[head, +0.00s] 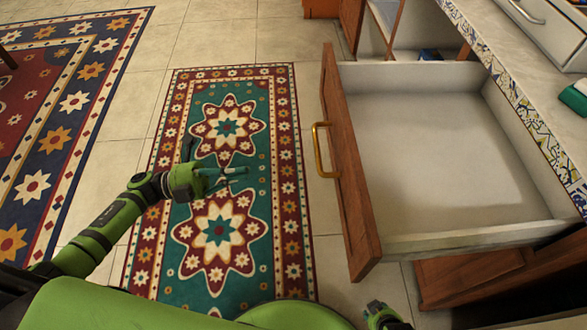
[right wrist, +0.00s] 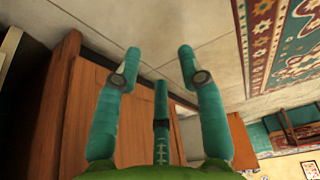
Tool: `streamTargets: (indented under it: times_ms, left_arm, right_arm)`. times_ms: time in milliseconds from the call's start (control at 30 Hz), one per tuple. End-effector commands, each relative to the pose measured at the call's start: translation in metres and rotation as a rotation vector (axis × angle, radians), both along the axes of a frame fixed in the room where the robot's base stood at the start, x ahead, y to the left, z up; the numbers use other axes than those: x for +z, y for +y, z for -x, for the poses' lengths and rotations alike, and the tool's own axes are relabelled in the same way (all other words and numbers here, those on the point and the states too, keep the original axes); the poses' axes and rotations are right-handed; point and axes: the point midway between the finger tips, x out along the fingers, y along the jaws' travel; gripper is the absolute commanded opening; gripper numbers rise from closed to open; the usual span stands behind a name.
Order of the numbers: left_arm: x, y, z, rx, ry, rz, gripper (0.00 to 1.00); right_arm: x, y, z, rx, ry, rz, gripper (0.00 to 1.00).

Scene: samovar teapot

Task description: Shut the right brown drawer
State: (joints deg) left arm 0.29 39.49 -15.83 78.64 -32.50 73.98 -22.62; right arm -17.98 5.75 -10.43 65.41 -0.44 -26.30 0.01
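The brown drawer (head: 349,170) with a brass handle (head: 321,150) is pulled far out from the counter in the head view. Its pale inside is empty. My left gripper (head: 232,178) is over the rug, left of the drawer front and apart from it, with its fingers spread and nothing between them. My right gripper (head: 381,314) shows only in part at the bottom edge, below the drawer's near corner. In the right wrist view its teal fingers (right wrist: 160,65) are spread and empty, with a brown wooden panel (right wrist: 85,125) behind them to the left.
A tiled counter edge (head: 520,100) runs along the right, above the drawer. Another open compartment (head: 415,28) is at the top. Brown cabinet wood (head: 470,277) lies below the drawer. A patterned rug (head: 270,130) and bare floor tiles (head: 225,42) leave free room to the left.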

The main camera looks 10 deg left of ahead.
Motion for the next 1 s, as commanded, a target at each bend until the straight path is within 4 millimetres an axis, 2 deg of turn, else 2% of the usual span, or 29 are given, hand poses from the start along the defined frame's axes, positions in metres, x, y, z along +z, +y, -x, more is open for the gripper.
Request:
streamTargets:
  times_ms: [167, 500, 700, 833, 1000]
  left_arm:
    - [0.007, -0.017, -0.002, -0.013, -0.011, 0.002, 0.0]
    - [0.022, -0.084, -0.022, -0.011, -0.009, 0.005, 0.0]
    - [0.027, -0.116, -0.031, -0.009, -0.006, 0.004, 0.0]
    - [0.028, -0.127, -0.034, -0.008, -0.006, 0.003, 0.0]
    - [0.028, -0.132, -0.035, -0.008, -0.005, 0.002, 0.0]
  right_arm:
    - [0.002, -0.001, -0.002, 0.003, -0.014, 0.0, 0.4]
    - [0.002, -0.005, -0.004, 0.013, -0.066, -0.004, 0.4]
    - [0.002, -0.007, -0.006, 0.018, -0.094, -0.006, 0.4]
    - [0.002, -0.008, -0.006, 0.02, -0.104, -0.006, 0.4]
    - [0.002, -0.008, -0.006, 0.02, -0.109, -0.007, 0.4]
